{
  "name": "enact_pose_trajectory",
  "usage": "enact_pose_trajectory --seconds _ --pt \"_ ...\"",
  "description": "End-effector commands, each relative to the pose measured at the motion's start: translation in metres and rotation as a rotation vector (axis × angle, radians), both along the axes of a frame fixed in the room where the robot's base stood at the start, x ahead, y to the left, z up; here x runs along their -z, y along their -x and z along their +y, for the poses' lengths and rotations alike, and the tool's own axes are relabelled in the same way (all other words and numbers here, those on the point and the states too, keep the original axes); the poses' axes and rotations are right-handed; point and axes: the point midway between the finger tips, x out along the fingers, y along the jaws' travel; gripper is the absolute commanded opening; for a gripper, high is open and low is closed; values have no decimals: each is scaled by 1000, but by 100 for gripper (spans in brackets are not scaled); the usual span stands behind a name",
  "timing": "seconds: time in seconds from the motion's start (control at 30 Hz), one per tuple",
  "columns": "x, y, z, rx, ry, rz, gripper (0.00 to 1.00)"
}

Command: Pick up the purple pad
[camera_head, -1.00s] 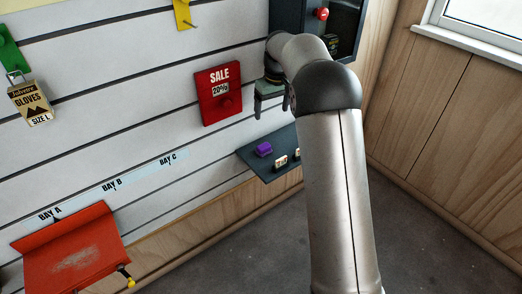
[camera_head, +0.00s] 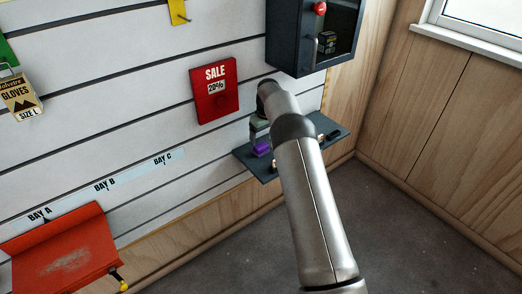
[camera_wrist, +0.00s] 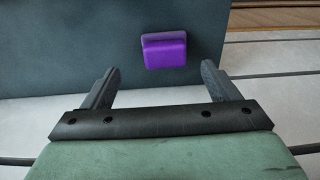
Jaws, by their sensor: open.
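The purple pad (camera_head: 262,147) lies on the dark grey shelf (camera_head: 252,166) low on the slatted wall. In the wrist view the pad (camera_wrist: 164,50) sits on the dark surface, ahead of the fingertips and between their lines. My gripper (camera_wrist: 158,76) is open and empty, its two dark fingers spread wider than the pad. In the head view my gripper (camera_head: 260,136) is right over the pad, and its fingers are hard to make out. I cannot tell the exact height between fingertips and pad.
A small dark item (camera_head: 333,134) lies on the shelf's right part, and small items beside my arm are partly hidden. A red SALE sign (camera_head: 214,90) hangs above left. A dark open cabinet (camera_head: 287,40) is above right. A red tray (camera_head: 62,250) is at lower left.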

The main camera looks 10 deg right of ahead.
Motion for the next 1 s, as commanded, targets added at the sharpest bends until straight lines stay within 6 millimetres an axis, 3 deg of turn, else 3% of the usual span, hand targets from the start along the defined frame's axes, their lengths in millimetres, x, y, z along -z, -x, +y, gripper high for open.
enact_pose_trajectory --seconds 0.27,0.53,0.77,0.8,0.97,1.0 --pt "17 -1 3 -1 0 1 82" --pt "55 -3 9 -1 1 1 82" --pt "58 -4 10 0 0 -1 82" --pt "58 -4 10 0 0 -1 79" --pt "58 -4 10 0 0 -1 35" --pt "58 -4 10 0 0 -1 33"
